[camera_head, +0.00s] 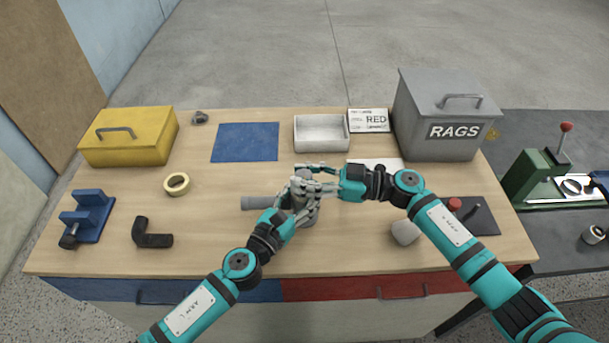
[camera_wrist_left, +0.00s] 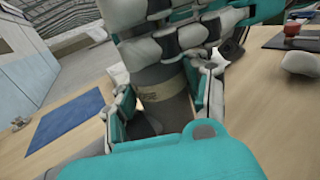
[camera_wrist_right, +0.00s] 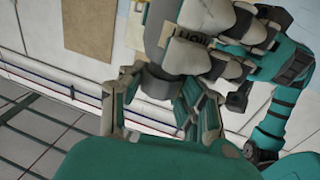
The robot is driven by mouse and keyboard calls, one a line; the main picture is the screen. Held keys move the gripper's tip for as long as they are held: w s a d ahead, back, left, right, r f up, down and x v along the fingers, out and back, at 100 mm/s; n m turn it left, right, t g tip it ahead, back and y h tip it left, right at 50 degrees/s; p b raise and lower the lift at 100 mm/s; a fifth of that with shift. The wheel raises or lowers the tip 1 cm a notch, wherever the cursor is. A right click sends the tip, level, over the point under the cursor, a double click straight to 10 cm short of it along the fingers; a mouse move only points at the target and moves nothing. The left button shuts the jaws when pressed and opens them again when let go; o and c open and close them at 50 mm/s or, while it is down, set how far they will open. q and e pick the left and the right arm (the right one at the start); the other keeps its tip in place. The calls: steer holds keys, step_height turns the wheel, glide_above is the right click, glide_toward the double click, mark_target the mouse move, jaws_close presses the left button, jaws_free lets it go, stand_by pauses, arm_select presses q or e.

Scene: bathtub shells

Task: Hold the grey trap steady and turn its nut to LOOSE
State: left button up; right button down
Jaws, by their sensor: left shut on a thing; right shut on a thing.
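The grey trap (camera_head: 309,216) stands upright near the middle of the workbench, with a grey pipe stub (camera_head: 258,203) reaching left from it. My left gripper (camera_head: 297,207) is shut around the trap's body from the front left. My right gripper (camera_head: 314,186) is shut on the upper part, where the nut is, from the right. The fingers hide most of the nut. In the left wrist view the grey body (camera_wrist_left: 168,108) shows between my fingers, with a tan label partly readable as "SE". In the right wrist view a tan label (camera_wrist_right: 190,37) is partly covered, so the nut's setting cannot be told.
A yellow toolbox (camera_head: 130,137), blue mat (camera_head: 246,142), white tray (camera_head: 321,133) and grey RAGS bin (camera_head: 440,115) stand at the back. A tape roll (camera_head: 176,184), black elbow (camera_head: 150,234) and blue clamp block (camera_head: 86,216) lie left. A whitish mallet head (camera_head: 405,232) lies close right.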

steer(key=shift+t, duration=0.3)
steer(key=m+t, duration=0.1)
steer(key=t, duration=0.1)
steer(key=m+t+h, duration=0.1)
steer(key=m+t, duration=0.1)
steer(key=shift+s+h, duration=0.15)
steer(key=shift+h, duration=0.15)
steer(key=m+t+h, duration=0.3)
steer(key=t, duration=0.1)
steer(key=shift+a+m+t, duration=0.15)
steer(key=shift+m+t, duration=0.15)
steer(key=shift+m, duration=0.1)
steer(key=m+t+h, duration=0.3)
steer(key=h, duration=0.1)
steer(key=shift+a+r, duration=0.1)
steer(key=shift+a, duration=0.05)
steer(key=shift+m+t+h, duration=0.7)
steer(key=shift+m+h, duration=0.2)
steer(key=shift+h, duration=0.3)
steer(key=shift+m+h, duration=0.3)
steer(key=shift+h, duration=0.1)
steer(key=c, duration=0.9)
jaws_free()
steer(key=shift+d, duration=0.2)
steer(key=shift+o, duration=0.2)
